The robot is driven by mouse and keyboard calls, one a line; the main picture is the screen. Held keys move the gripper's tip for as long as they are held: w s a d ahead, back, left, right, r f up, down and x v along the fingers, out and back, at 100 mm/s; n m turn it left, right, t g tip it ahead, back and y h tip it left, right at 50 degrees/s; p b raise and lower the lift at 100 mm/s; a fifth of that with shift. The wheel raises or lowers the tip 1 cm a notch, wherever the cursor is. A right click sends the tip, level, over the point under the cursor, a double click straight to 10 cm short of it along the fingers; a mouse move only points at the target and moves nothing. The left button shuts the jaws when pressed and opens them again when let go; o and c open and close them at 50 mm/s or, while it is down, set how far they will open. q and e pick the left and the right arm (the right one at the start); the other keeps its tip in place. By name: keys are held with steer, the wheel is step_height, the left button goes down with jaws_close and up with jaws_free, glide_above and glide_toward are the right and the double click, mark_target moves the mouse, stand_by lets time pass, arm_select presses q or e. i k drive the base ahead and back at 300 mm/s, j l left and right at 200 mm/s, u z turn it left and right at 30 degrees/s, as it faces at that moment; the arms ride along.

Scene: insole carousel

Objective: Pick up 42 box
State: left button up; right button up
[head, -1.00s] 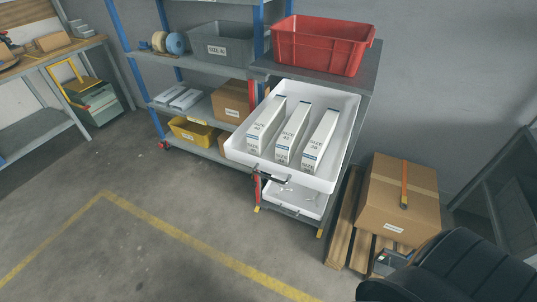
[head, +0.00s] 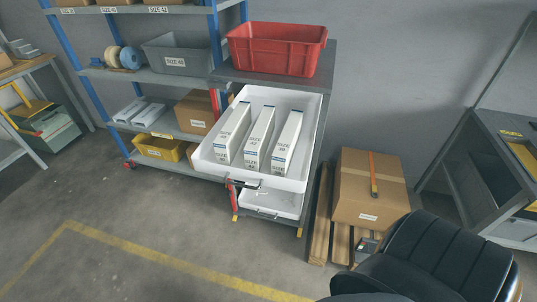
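Three long white boxes stand side by side in an open white drawer (head: 208,165). The middle box (head: 259,140) carries a small label that seems to read SIZE 42. The left box (head: 234,133) has a label too small to read surely. The right box (head: 286,143) seems to read SIZE 38. All three have a blue band near the front end, with narrow gaps between them. Neither of my grippers is in view.
A red crate (head: 277,48) sits on the cabinet top above the drawer. A lower drawer (head: 273,203) is also open. A carton (head: 369,186) on a pallet and a black ribbed seat-like object (head: 445,255) stand at right. A SIZE 42 shelf label (head: 158,9) shows above.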

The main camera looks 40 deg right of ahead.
mark_target(254, 150)
steer(key=i+j+z, duration=0.1)
steer(key=z, duration=0.3)
steer(key=i+j+z, duration=0.15)
steer(key=z, duration=0.2)
steer(key=i+j+z, duration=0.15)
steer(key=z, duration=0.25)
steer(key=j+z, duration=0.2)
steer(key=z, duration=0.15)
steer(key=i, duration=0.05)
